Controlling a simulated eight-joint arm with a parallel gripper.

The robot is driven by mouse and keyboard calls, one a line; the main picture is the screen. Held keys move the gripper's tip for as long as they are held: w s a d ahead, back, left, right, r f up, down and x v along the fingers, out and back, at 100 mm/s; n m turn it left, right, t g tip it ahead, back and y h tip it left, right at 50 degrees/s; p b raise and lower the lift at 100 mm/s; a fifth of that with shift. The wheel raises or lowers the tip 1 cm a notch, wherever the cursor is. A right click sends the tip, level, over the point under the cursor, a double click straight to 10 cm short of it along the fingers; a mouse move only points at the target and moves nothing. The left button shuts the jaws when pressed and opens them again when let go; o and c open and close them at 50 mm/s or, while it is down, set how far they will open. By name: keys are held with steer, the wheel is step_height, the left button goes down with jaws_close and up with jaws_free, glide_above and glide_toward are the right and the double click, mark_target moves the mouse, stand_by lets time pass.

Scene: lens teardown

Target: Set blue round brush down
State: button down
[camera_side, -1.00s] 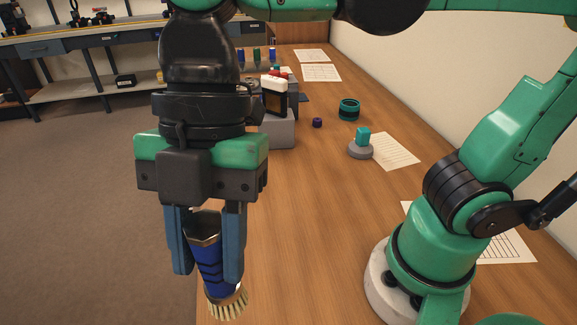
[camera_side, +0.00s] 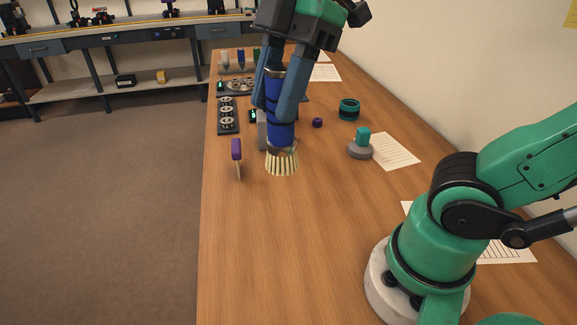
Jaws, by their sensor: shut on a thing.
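The blue round brush (camera_side: 280,130) is in the middle of the side view, upright with its pale bristles pointing down. My gripper (camera_side: 278,108) is shut on its blue handle, one finger on each side. The bristles look to be over the wooden bench top (camera_side: 270,240); I cannot tell whether they touch it. The gripper and brush hide part of a grey block behind them.
A purple-handled tool (camera_side: 236,150) stands left of the brush. A black tray with round parts (camera_side: 227,115) lies behind it. A teal ring (camera_side: 349,109), a small purple piece (camera_side: 317,122) and a grey-based teal part (camera_side: 361,145) are to the right. The front bench is clear.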

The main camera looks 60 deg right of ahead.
steer(key=shift+d+f+m, duration=0.3)
steer(key=shift+d, duration=0.05)
step_height(320, 180, down, 20)
steer(key=shift+r, duration=0.25)
steer(key=shift+f, duration=0.15)
steer(key=c, duration=0.5)
jaws_free()
